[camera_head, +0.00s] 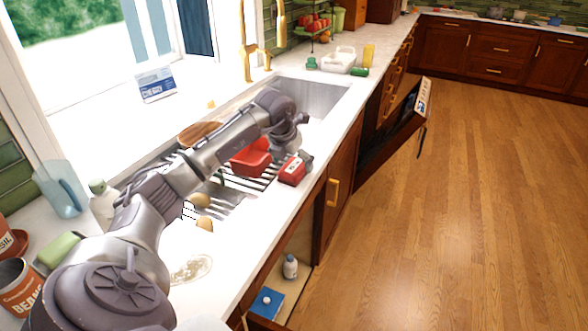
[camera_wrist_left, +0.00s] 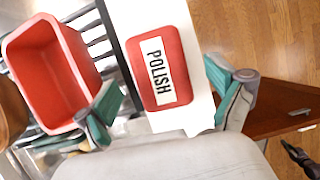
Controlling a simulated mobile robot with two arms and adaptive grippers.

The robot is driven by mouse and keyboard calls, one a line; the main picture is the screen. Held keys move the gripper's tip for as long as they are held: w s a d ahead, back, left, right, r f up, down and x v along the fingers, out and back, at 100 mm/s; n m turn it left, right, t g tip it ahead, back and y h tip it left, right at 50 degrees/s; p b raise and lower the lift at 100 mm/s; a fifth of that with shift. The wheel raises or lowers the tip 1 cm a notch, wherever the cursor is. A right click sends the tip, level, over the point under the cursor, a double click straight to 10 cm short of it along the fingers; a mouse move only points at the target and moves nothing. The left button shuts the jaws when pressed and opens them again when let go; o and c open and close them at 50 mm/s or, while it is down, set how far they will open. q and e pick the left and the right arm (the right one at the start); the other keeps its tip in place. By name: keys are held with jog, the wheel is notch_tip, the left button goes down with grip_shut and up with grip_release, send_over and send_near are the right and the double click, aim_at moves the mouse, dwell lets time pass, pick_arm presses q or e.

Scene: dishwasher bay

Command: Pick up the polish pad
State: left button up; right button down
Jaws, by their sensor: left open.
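The polish pad (camera_head: 292,170) is a red block with a white label. It lies on the white counter at the front edge, right beside the dark-slatted drying rack. In the left wrist view the pad (camera_wrist_left: 184,45) shows face up with the word POLISH. My left gripper (camera_head: 290,147) is over the counter just behind and above the pad, open and empty. In the left wrist view the open fingers of the gripper (camera_wrist_left: 160,103) spread to either side of the pad, with the pad between them. I cannot tell the exact height.
A red tub (camera_head: 251,158) stands on the rack (camera_head: 232,181) close to the gripper. The sink (camera_head: 318,96) lies beyond. A dark door (camera_head: 390,137) hangs open past the counter. Below, an open cabinet holds a white bottle (camera_head: 290,267) and a blue box (camera_head: 266,302). The floor is clear.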

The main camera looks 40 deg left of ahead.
pick_arm(q)
jog(key=shift+x, duration=1.3)
jog(key=shift+f, duration=0.2)
jog(key=c, duration=1.2)
